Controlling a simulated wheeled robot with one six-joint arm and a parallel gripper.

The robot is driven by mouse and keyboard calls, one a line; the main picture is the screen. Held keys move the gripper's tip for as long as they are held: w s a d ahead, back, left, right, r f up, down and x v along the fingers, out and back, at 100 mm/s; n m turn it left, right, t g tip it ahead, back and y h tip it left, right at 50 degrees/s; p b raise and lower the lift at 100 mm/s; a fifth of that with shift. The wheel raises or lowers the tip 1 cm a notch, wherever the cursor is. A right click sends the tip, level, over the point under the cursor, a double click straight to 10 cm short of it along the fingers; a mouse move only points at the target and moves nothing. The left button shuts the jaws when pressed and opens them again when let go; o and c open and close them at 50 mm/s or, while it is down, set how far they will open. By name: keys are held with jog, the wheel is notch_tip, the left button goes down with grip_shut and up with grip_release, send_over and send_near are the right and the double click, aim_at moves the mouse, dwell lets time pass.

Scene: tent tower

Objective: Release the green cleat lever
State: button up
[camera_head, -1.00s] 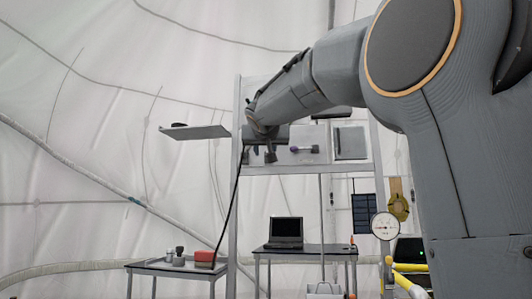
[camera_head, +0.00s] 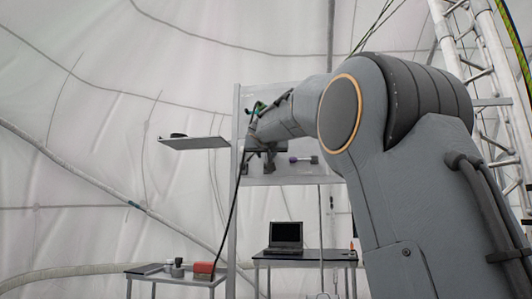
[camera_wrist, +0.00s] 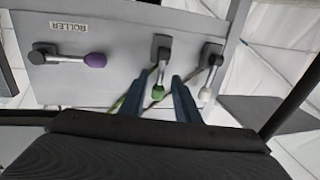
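The green cleat lever (camera_wrist: 158,93) shows in the wrist view as a grey arm with a green knob, hanging from a dark pivot on a pale panel (camera_wrist: 118,60). My gripper (camera_wrist: 159,82) is open, with one blue finger on each side of the green knob. I cannot tell whether either finger touches it. To the left is a purple-knobbed lever (camera_wrist: 95,60) by a "ROLLER" label. To the right is a white-knobbed lever (camera_wrist: 205,94). In the head view my arm reaches up to the panel (camera_head: 262,92), and the fingers are too small to judge.
A metal post (camera_head: 235,130) stands at the panel's left side, with a flat shelf (camera_head: 196,143) beyond it. A truss (camera_head: 480,60) rises at the right.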

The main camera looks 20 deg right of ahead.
grip_shut()
